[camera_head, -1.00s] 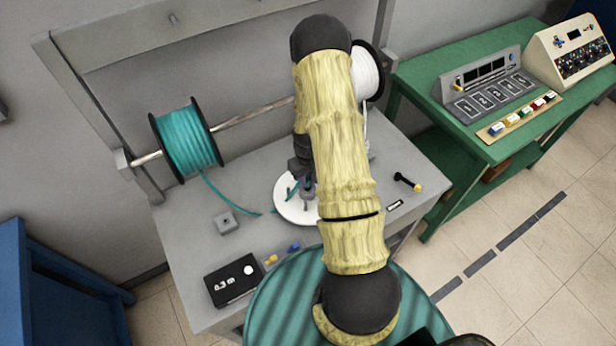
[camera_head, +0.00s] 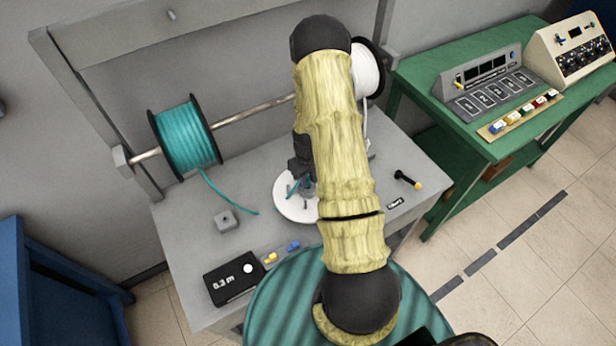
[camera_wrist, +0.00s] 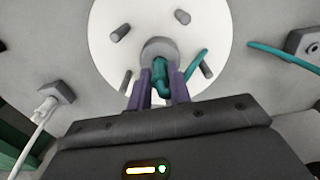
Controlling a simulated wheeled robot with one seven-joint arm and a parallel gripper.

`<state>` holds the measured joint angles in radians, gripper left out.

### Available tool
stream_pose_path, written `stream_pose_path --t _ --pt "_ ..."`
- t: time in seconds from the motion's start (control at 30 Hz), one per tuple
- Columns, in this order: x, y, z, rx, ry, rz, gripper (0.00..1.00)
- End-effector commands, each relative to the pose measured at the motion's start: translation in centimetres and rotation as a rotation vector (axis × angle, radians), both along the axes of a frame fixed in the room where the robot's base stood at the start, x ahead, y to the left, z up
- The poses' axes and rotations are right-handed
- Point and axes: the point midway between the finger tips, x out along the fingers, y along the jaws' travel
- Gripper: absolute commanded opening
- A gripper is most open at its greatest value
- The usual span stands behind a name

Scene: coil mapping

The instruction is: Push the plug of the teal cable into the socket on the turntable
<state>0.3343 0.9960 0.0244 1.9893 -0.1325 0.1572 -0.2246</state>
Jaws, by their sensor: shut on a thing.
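The white round turntable (camera_head: 286,207) lies on the grey bench, partly hidden by my arm. In the wrist view the turntable (camera_wrist: 226,65) fills the upper middle, with several grey pegs around a grey round hub (camera_wrist: 158,47). My gripper (camera_wrist: 163,78) has its purple fingers shut on the teal plug (camera_wrist: 161,74) right at the hub. Whether the plug sits inside a socket cannot be told. The teal cable (camera_wrist: 196,65) bends from the fingers to the right, and another teal length (camera_wrist: 285,57) lies farther right. In the head view the teal cable (camera_head: 228,191) runs down from its spool (camera_head: 187,140).
A white spool (camera_head: 366,75) shares the rod. A grey block (camera_head: 226,221), a black box reading 0.3 m (camera_head: 234,279), small yellow and blue pieces and a black-handled tool (camera_head: 408,180) lie on the bench. A white cable's connector (camera_wrist: 50,98) is at left in the wrist view.

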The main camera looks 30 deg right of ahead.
Motion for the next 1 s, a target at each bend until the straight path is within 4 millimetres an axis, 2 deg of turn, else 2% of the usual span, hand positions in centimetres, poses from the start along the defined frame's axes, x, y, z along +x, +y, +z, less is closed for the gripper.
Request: stream_pose_path --t 0.27,0.3,0.4,0.43,0.77,1.0 --pt "-0.1 0.0 -0.1 0.001 0.002 0.0 0.0" --pt "-0.1 0.0 -0.2 0.001 0.002 0.0 0.24" --pt "-0.1 0.0 -0.1 0.001 0.002 0.0 0.43" --pt "-0.1 0.0 -0.1 0.001 0.002 0.0 0.45" --pt "0.0 0.0 0.1 0.0 0.0 0.0 0.45" --pt "0.1 0.0 1.9 0.0 -0.002 0.0 0.45"
